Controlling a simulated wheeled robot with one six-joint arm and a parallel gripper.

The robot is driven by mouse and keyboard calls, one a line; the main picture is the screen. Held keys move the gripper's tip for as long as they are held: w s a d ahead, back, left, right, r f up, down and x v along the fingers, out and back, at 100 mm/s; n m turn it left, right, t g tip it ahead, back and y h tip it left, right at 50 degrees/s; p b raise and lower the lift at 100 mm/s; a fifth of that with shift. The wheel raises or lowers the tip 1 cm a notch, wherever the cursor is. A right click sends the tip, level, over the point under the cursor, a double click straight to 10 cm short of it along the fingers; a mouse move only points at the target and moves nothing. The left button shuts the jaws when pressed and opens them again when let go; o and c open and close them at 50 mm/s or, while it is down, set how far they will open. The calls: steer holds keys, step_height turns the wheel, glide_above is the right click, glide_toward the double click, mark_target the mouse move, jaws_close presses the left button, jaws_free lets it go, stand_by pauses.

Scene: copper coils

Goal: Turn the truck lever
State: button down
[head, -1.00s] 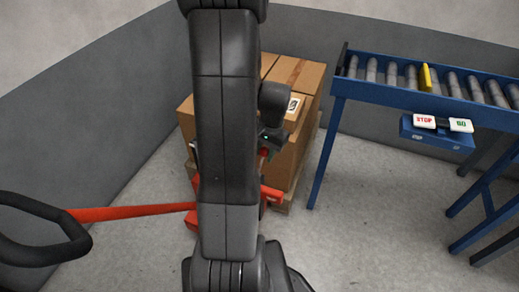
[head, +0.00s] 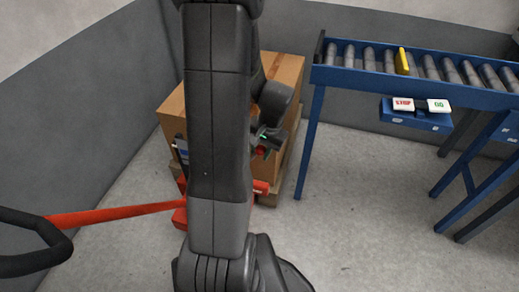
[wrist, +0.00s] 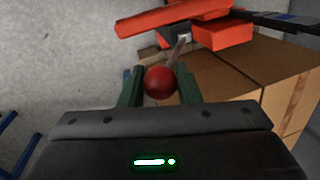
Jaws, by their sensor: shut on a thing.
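The truck lever is a grey rod with a red ball knob (wrist: 159,82), seen in the wrist view between the green fingers of my gripper (wrist: 160,88). My gripper is shut on the knob; the rod runs from it up to the red truck body (wrist: 222,34). In the head view the red knob (head: 261,151) shows small beside my gripper, right of my arm. The truck's red handle bar (head: 120,213) with a black loop grip (head: 35,262) reaches to the left. My arm hides much of the truck.
Cardboard boxes (head: 280,75) stand on a wooden pallet behind my arm. A blue roller conveyor (head: 440,91) with a yellow piece (head: 402,61) and a STOP/GO button box (head: 415,115) stands at the right. Grey walls close the back and left. Floor between pallet and conveyor is clear.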

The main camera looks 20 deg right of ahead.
steer(key=shift+s+f, duration=0.1)
steer(key=c, duration=1.1)
jaws_free()
steer(key=shift+d, duration=0.15)
steer(key=p+v, duration=0.3)
steer(key=v, duration=1.1)
steer(key=shift+p, duration=0.3)
steer(key=shift+f, duration=0.2)
steer(key=b+x, duration=0.3)
steer(key=x, duration=1)
steer(key=shift+f+b, duration=0.3)
steer(key=shift+b, duration=0.05)
